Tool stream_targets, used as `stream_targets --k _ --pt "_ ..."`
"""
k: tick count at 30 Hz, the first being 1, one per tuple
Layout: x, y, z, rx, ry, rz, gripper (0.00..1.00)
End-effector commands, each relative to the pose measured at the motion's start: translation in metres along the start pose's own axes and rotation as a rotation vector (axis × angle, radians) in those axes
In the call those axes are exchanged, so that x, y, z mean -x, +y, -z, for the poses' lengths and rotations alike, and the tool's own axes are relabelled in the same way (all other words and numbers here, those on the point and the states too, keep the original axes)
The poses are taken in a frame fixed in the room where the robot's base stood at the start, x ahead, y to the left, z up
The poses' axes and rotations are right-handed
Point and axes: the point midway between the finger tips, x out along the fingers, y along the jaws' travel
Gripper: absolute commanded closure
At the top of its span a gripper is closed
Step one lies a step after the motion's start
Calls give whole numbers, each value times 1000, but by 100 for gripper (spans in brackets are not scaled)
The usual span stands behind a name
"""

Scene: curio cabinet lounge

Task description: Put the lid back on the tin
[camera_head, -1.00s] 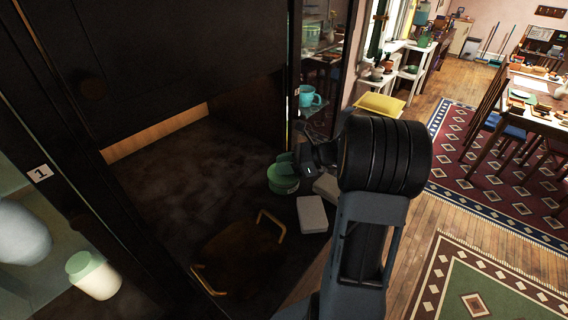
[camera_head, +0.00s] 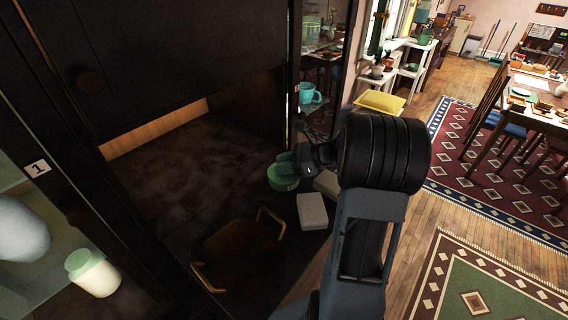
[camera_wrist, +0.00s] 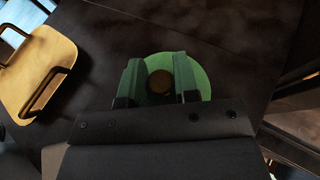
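A round green tin or lid (camera_head: 283,183) lies on the dark cabinet floor near its right side. In the wrist view the green disc (camera_wrist: 203,72) has a round brown knob or spot (camera_wrist: 160,82) at its middle. My gripper (camera_head: 286,162) is right over it. In the wrist view my gripper's two greenish fingers (camera_wrist: 160,75) stand apart on either side of the brown spot, with a gap on each side, so it looks open and empty. I cannot tell whether the green disc is a loose lid or sits on a tin.
A wooden tray (camera_head: 240,255) with brass handles lies in front, left of my arm. A pale box (camera_head: 312,211) and another pale block (camera_head: 327,183) sit close by the green disc. The dark cabinet wall stands behind. The cabinet floor to the left is clear.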

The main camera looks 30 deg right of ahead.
Motion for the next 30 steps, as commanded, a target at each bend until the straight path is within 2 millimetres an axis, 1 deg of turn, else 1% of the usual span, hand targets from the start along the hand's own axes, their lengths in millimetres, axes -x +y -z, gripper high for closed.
stream_targets --k 1,8,14,17,20,22,30 --pt "0 0 0 0 0 0 66" --pt "0 0 0 0 0 0 44" --pt "0 0 0 0 1 0 44" --pt "3 0 0 1 0 1 44" --pt "13 -1 1 2 1 3 44" --pt "25 -1 1 1 1 5 44" --pt "81 -1 2 1 1 5 44"
